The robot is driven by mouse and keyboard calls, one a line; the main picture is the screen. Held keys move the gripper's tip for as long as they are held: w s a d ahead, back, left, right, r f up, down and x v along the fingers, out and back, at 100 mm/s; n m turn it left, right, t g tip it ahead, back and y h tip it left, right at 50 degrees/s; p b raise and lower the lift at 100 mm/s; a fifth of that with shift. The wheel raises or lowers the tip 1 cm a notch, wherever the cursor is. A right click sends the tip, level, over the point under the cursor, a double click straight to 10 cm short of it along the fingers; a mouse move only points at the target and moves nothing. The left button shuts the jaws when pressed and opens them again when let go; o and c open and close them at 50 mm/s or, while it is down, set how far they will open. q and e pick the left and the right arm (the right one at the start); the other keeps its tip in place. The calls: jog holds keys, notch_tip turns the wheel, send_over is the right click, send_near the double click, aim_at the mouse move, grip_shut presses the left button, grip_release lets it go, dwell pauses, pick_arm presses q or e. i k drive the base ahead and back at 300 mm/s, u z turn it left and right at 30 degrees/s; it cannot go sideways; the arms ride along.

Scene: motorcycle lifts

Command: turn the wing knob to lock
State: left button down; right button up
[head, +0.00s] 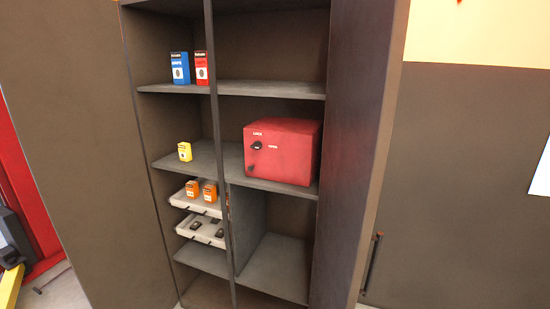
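A red box (290,155) sits on the middle right shelf of an open dark cabinet. A small black wing knob (256,146) is on the left part of its front face. A white label that seems to read LOCK is above the knob, and another that seems to read OPEN is to its right. The knob's exact angle is too small to tell. Neither of my grippers is in the head view.
The cabinet doors stand open on both sides, the right door (357,150) close to the red box. A vertical divider (222,200) runs left of the box. Blue (180,68) and red (202,68) cartons stand on the upper left shelf, a yellow carton (185,152) below. Trays (182,202) hold small items.

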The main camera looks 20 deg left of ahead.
aim_at(257, 146)
jog(key=k, duration=0.5)
jog(key=u, duration=1.15)
jog(key=i, duration=0.75)
jog(key=z, duration=1.7)
